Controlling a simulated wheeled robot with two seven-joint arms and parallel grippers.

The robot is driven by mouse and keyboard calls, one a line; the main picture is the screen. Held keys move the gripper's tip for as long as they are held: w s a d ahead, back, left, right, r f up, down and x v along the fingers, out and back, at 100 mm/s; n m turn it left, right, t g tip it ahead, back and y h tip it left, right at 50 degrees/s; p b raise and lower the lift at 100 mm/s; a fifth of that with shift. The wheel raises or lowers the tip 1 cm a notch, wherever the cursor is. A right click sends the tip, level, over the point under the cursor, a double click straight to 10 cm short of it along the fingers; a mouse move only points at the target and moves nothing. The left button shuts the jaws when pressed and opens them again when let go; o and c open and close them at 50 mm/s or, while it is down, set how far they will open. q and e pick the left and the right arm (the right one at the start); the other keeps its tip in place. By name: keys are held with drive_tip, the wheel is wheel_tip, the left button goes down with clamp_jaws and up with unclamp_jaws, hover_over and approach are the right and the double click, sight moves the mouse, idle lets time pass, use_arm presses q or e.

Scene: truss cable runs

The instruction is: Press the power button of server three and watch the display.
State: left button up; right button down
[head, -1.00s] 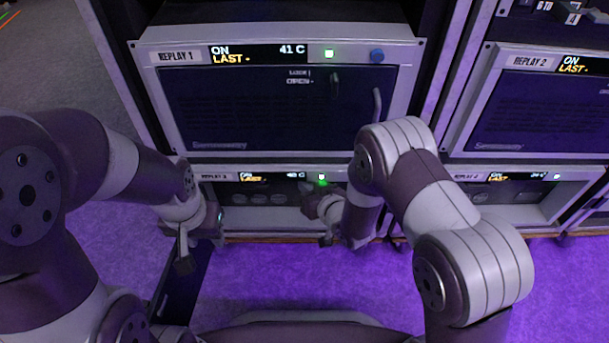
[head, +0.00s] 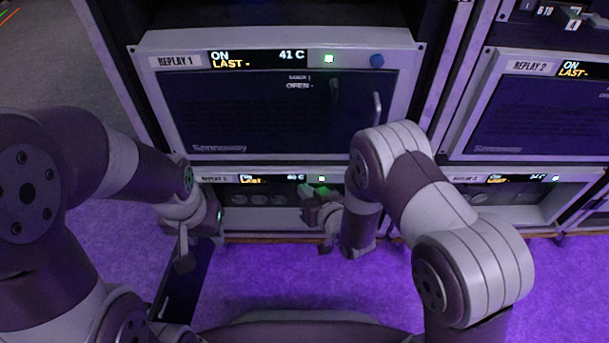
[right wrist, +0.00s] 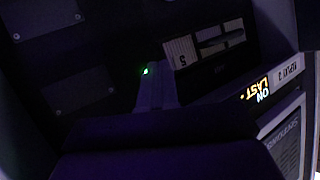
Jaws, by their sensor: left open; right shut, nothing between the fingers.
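The unit that appears labelled REPLAY 3 (head: 213,179) sits in the lower row under REPLAY 1 in the head view. Its display (head: 268,178) has small text with a yellow lower line and a temperature near 40 C. A green light (head: 322,178) is lit beside it. No power button shows on this unit; my right arm covers the panel right of the light. My right gripper (head: 312,208) is shut and empty, in front of the unit's lower face; contact cannot be told. My left gripper (head: 184,252) is open and empty, left of the unit and lower.
REPLAY 1 (head: 176,62) above shows ON, LAST - and 41 C, with a green light and a blue round button (head: 377,60). REPLAY 2 (head: 528,67) stands to the right. The right wrist view is dark, with a small green light (right wrist: 146,71) and an upside-down display (right wrist: 256,90).

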drive_tip(key=s, duration=0.3)
drive_tip(key=shift+s+f+p, duration=0.1)
drive_tip(key=shift+s+p, duration=0.3)
idle(0.5)
